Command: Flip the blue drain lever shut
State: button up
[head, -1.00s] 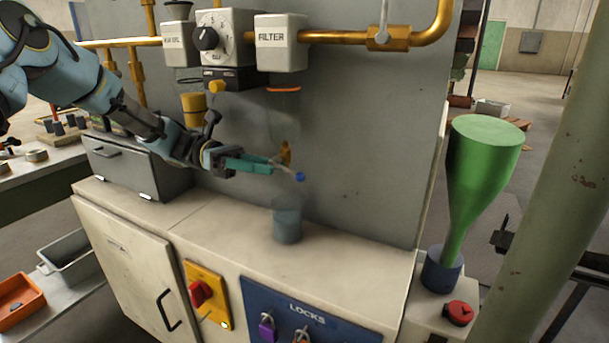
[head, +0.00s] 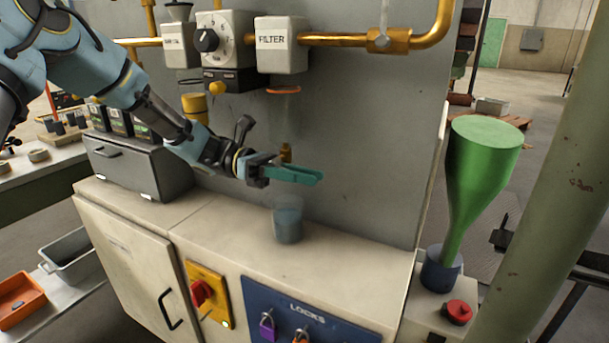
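My gripper (head: 318,177), with teal fingers, reaches from the left to the grey panel, just above a clear cup (head: 288,222). The fingers look close together, but I cannot tell whether they are fully shut or hold anything. A small brass drain valve (head: 286,152) on the panel shows just above and behind the fingers. The blue lever is hidden now, probably behind the fingers; I cannot see its position. The cup stands upright on the cabinet top below and holds greyish-blue liquid.
The cream cabinet top (head: 350,250) is clear right of the cup. A grey metal box (head: 140,165) stands at its left. The filter unit (head: 281,45) and an orange ring (head: 283,90) are above. A green funnel-shaped vessel (head: 480,165) stands to the right.

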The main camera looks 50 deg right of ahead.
grip_shut()
jog(key=shift+r+g+h+p, duration=0.3)
jog(key=shift+r+g+p, duration=0.3)
jog(key=shift+g+p, duration=0.4)
jog(key=shift+r+g+p, duration=0.3)
jog(key=shift+g+p, duration=0.1)
jog(key=shift+g, duration=0.1)
jog(key=shift+o, duration=1.3)
grip_release()
jog(key=shift+w, duration=0.15)
jog(key=b+v, duration=0.2)
jog(key=v, duration=0.8)
jog(key=shift+w+a, duration=0.2)
jog(key=shift+w, duration=0.05)
